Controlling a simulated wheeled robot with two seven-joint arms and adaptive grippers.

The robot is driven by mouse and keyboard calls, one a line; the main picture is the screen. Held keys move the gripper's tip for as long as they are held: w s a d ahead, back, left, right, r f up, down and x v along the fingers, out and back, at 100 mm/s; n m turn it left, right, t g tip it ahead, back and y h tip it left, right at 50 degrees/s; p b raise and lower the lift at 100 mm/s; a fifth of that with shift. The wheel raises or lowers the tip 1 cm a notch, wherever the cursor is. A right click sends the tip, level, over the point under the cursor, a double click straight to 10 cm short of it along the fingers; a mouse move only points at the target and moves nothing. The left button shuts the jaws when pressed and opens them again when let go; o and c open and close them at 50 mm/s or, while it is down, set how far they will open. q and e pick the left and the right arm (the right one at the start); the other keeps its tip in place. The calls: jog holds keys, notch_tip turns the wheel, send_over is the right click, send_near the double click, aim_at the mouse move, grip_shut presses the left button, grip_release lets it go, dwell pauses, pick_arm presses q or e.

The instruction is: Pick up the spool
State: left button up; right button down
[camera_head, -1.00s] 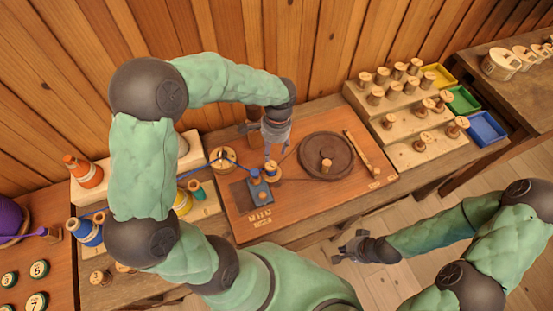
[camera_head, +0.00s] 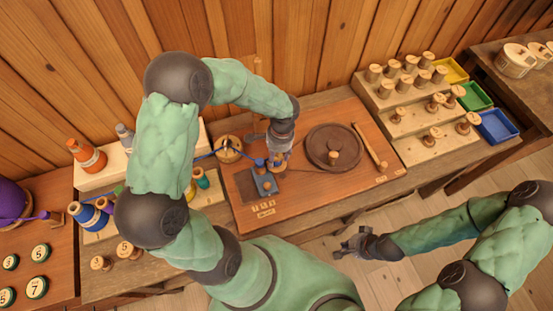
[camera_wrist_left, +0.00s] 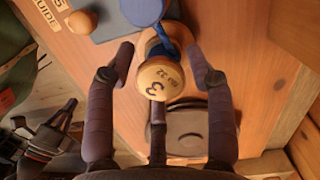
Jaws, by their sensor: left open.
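The spool (camera_wrist_left: 158,80) is wooden with blue thread, and its end is marked 3. It stands on the wooden work board beside a blue-grey block (camera_head: 264,183). My left gripper (camera_wrist_left: 160,50) is open, with one finger on each side of the spool and gaps visible between. In the head view my left gripper (camera_head: 276,158) is low over the board and hides most of the spool. My right gripper (camera_head: 354,244) hangs away from the bench over the floor; its jaws are too small to judge.
A dark round turntable (camera_head: 322,138) with a wooden knob is just right of the left gripper. A blue thread runs left to a wooden disc (camera_head: 229,148). A stepped rack (camera_head: 398,94) of several wooden spools and coloured trays stand further right.

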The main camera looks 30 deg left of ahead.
pick_arm(q)
jog(key=c, duration=0.8)
jog(key=shift+r, duration=0.15)
